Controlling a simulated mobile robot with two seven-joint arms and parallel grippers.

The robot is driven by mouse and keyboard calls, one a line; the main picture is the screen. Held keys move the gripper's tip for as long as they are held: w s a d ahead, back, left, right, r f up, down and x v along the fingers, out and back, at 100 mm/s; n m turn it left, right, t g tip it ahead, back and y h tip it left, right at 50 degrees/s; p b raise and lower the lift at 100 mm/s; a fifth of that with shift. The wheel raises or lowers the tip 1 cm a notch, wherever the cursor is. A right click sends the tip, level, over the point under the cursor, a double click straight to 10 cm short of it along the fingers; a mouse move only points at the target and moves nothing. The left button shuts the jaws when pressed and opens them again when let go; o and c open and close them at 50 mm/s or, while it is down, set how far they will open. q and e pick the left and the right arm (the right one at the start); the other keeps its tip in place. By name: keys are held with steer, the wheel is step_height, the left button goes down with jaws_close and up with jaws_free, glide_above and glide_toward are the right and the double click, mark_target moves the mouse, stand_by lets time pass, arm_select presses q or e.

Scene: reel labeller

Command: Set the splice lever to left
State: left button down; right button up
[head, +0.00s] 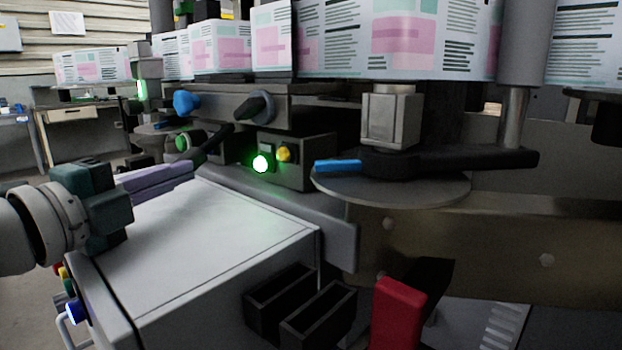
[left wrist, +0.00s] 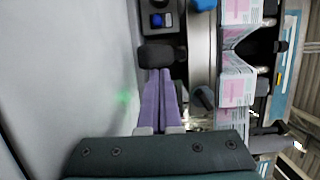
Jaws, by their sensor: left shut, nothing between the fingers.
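A black lever handle (head: 216,144) sticks out from the front of the machine toward my left gripper; it looks like the splice lever, but I see no label. It also shows in the left wrist view (left wrist: 161,53). My left gripper (head: 190,165) has purple fingers, closed together and empty. In the left wrist view its fingertips (left wrist: 159,71) end right at the handle; whether they touch it I cannot tell. The lever's pivot is hard to make out. My right gripper does not show.
A grey cabinet (head: 200,250) lies below my left gripper. A black arm (head: 450,160) rests on a round plate.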

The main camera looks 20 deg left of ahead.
arm_select(q)
steer(key=shift+a, duration=0.6)
steer(key=shift+w+a+f+b, duration=0.1)
steer(key=shift+w+a+b, duration=0.05)
steer(key=shift+a+b, duration=0.2)
steer(key=shift+w+a+m+h+b, duration=0.3)
steer(key=shift+a+m+h, duration=0.25)
steer(key=shift+h, duration=0.25)
steer(key=shift+w+a+h, duration=0.15)
steer(key=shift+a+h, duration=0.15)
steer(key=shift+a, duration=0.15)
steer(key=shift+a+b, duration=0.25)
steer(key=shift+b, duration=0.05)
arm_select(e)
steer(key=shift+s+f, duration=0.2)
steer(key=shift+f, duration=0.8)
arm_select(q)
steer(key=shift+a+f, duration=0.1)
steer(key=shift+a, duration=0.05)
